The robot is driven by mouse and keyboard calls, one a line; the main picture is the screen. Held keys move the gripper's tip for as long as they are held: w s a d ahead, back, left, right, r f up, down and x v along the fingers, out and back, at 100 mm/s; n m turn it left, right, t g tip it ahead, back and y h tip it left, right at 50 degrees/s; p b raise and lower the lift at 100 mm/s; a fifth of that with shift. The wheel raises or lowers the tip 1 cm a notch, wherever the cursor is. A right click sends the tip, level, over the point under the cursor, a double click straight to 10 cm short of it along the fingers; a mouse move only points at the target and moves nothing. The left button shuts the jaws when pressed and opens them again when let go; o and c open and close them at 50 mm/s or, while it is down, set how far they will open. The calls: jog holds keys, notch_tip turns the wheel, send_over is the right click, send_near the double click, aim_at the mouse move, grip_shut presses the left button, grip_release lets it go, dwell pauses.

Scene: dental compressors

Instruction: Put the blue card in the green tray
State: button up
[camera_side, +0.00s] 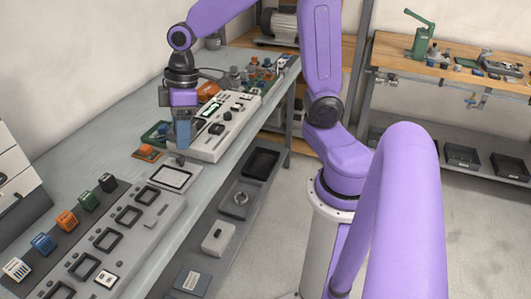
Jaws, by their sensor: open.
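My gripper (183,140) points down over the grey bench, beside the white control unit. A blue, block-like piece (183,130) shows at its lower end; I cannot tell whether this is a card or part of the fingers. The jaws are open, but their gap is hard to see. The green tray (152,136) lies just left of and behind the gripper, partly hidden by it. A blue ribbed module (43,243), possibly the blue card, stands in the dark strip at the lower left, between white and orange modules.
The white control unit (222,125) lies right of the gripper. An orange piece (147,152) sits in front of the tray. A grey panel with dark frames (128,216) fills the near bench. Orange, green and black modules stand along the strip. Small parts crowd the far end.

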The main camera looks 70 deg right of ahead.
jog(key=s+f+n+g+h, duration=0.1)
jog(key=s+n, duration=0.3)
jog(key=s, duration=1.6)
jog(key=shift+d+f+h, duration=0.2)
jog(key=shift+f+h, duration=0.1)
jog(key=shift+f, duration=0.05)
jog(key=shift+w, duration=0.1)
jog(key=shift+o, duration=0.4)
